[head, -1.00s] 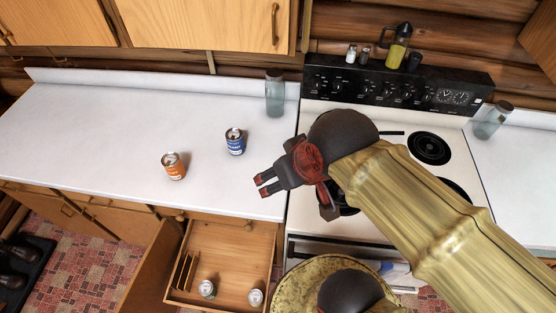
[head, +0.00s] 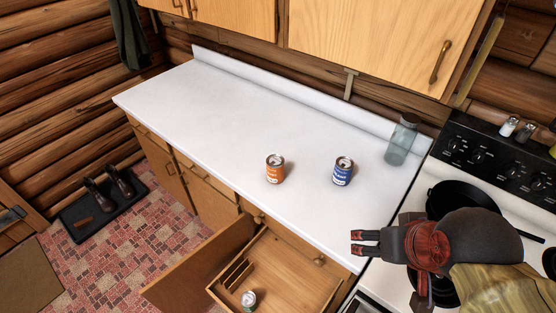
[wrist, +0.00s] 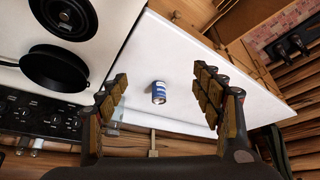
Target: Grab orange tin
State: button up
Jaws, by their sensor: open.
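The orange tin (head: 275,169) stands upright on the white counter (head: 225,125), left of a blue tin (head: 343,171). My gripper (head: 362,243) is open and empty in the head view, at the right end of the counter by the stove, to the right of and nearer than the orange tin. In the wrist view my gripper (wrist: 160,95) has its fingers wide apart, with the blue tin (wrist: 159,92) seen between them at a distance. I cannot make out the orange tin in the wrist view.
A glass jar (head: 401,140) stands at the counter's back right. The stove (head: 480,165) holds a dark pan (head: 462,198). An open drawer (head: 285,270) below the counter holds a can (head: 249,299). A cabinet door (head: 200,262) stands open. The counter's left part is clear.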

aim_at(276, 162)
jog(key=k+j, duration=0.15)
jog(key=j, duration=0.15)
jog(key=k+j+z, duration=0.15)
jog(key=j, duration=0.2)
jog(key=k+j, duration=0.2)
jog(key=i+j+z, duration=0.1)
jog(key=j, duration=0.3)
jog(key=i+j+z, duration=0.1)
jog(key=j, duration=0.3)
jog(key=i+j+z, duration=0.1)
jog(key=j, duration=0.35)
jog(key=i, duration=0.1)
